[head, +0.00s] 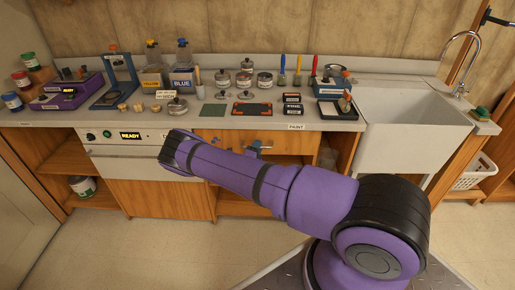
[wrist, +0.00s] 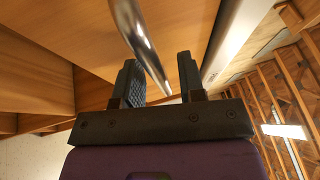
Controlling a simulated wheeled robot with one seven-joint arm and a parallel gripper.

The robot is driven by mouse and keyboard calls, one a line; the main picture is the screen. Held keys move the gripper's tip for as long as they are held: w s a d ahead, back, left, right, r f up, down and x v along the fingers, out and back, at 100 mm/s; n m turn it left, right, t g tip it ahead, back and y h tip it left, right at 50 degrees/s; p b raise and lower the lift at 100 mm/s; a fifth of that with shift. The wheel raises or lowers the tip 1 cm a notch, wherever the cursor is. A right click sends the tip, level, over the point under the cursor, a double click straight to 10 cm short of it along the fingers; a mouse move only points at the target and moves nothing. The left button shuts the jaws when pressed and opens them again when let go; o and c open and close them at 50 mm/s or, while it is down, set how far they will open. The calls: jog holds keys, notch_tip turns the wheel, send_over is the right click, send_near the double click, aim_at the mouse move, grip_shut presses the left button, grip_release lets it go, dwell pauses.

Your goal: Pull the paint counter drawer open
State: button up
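The paint counter (head: 335,124) has a PAINT label on its front edge. Below it a wooden drawer front (head: 235,136) shows beside the white appliance, partly hidden by my arm; it looks shut. In the wrist view, my gripper (wrist: 157,78) is open, its two dark fingers apart. A shiny metal bar handle (wrist: 143,42) runs along a wooden front and between the fingers as seen; I cannot tell whether they touch it.
A white appliance with a READY display (head: 130,135) is at the left under the counter. A white sink (head: 412,115) is at the right. Tins (head: 245,80) and paint tools crowd the countertop. A pale bar (wrist: 232,38) runs right of my fingers. Open floor lies in front.

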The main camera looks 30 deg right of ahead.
jog(key=shift+d, duration=0.15)
jog(key=shift+c, duration=0.5)
grip_shut()
jog(key=s+a, duration=0.9)
jog(key=s, duration=0.4)
jog(key=s+a, duration=0.9)
jog(key=s, duration=0.5)
jog(key=shift+s+a, duration=0.3)
jog(key=shift+a, duration=0.1)
jog(key=shift+o, duration=0.5)
grip_release()
